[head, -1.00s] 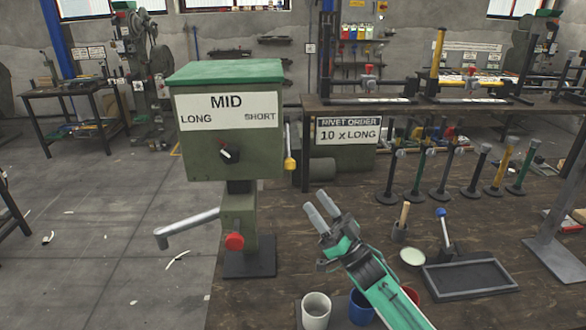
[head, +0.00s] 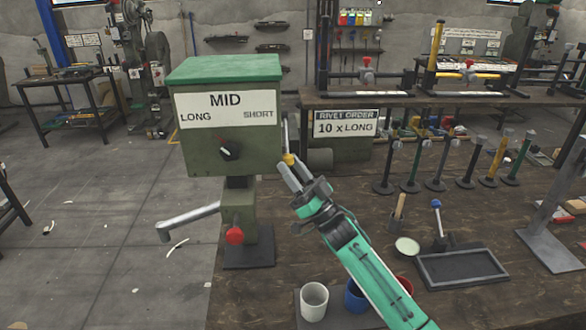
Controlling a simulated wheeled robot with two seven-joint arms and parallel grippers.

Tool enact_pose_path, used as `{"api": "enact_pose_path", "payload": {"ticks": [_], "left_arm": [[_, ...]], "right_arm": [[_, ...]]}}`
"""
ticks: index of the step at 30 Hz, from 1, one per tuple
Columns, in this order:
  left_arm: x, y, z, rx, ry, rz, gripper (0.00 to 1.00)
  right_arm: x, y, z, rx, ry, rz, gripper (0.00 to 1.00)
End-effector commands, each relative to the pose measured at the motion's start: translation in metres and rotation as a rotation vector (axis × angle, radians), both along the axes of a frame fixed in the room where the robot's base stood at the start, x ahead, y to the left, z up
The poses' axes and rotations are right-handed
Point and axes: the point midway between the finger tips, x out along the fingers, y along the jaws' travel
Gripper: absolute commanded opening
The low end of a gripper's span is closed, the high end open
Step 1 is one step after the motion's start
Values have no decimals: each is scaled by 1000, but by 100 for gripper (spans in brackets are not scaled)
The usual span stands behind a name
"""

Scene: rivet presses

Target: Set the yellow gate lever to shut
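The yellow gate lever (head: 289,159) is on the right side of the green press box (head: 225,150) in the head view. Its yellow knob is at the lower end of a grey rod that hangs down along the box. My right gripper (head: 289,167) is up at the knob, its two grey fingers pointing up and left. The fingertips look apart by about as much as before, with the knob at or between them. Contact is hard to tell, and the fingers partly cover the knob's lower side. My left gripper is not in view.
Cups (head: 314,301) stand at the table's front, below my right arm. Several upright posts (head: 436,165) and a dark tray (head: 462,268) stand to the right.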

Motion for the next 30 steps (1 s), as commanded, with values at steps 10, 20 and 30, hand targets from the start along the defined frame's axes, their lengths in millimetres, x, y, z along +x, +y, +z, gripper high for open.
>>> {"api": "enact_pose_path", "payload": {"ticks": [10,20,30], "left_arm": [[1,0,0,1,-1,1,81],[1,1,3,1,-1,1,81],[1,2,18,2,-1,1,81]], "right_arm": [[3,-3,1,1,4,-7,0],[0,-4,7,2,3,-9,0],[-14,-5,35,4,6,-9,0]]}}
